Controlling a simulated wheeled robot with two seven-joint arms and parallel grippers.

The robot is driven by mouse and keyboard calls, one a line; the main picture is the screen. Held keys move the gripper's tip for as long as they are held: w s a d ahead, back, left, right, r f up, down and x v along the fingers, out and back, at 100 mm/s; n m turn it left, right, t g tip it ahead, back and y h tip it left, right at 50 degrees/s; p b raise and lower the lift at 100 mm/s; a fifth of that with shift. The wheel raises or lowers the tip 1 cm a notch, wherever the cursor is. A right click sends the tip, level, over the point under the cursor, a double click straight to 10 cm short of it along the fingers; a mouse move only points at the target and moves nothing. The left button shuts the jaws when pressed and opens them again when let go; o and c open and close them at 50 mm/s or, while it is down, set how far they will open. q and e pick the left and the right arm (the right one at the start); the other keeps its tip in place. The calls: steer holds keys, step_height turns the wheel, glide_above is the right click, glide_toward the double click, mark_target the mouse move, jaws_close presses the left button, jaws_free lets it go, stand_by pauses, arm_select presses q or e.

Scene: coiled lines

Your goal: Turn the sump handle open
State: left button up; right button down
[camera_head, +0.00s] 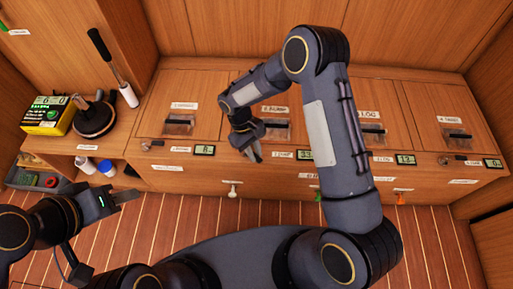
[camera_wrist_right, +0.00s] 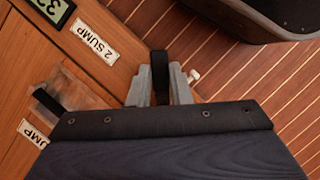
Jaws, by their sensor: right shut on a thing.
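The sump handle (camera_wrist_right: 159,63) is a short black lever in the right wrist view, between the fingers of my right gripper (camera_wrist_right: 159,84). The "2 SUMP" label (camera_wrist_right: 94,45) is on the wood beside it. In the head view my right gripper (camera_head: 254,153) reaches the cabinet front near the second section, by the sump label (camera_head: 283,154). It hides the handle there. My right gripper is shut on the handle. My left gripper (camera_head: 127,196) hangs empty over the floor at left; whether its jaws are apart is unclear.
Small displays (camera_head: 204,150) and a black lever (camera_head: 152,144) line the cabinet edge. A yellow device (camera_head: 48,115) and a round black-based object (camera_head: 94,119) stand at left. The striped floor is clear.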

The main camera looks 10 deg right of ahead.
steer(key=m, duration=0.1)
steer(key=a+m+y, duration=0.1)
steer(key=m, duration=0.2)
steer(key=shift+s+a+m+y, duration=0.3)
steer(key=shift+a+m+y, duration=0.1)
steer(key=shift+a+m+y+p, duration=0.25)
steer(key=shift+a+m+y, duration=0.25)
steer(key=shift+m, duration=0.7)
steer(key=shift+a+m+y+p, duration=0.25)
steer(key=shift+a+m+y, duration=0.2)
steer(key=shift+m, duration=0.75)
steer(key=shift+w, duration=0.1)
steer(key=c, duration=1.3)
jaws_free()
steer(key=p+v, duration=0.2)
steer(key=v, duration=0.6)
steer(key=shift+f, duration=0.1)
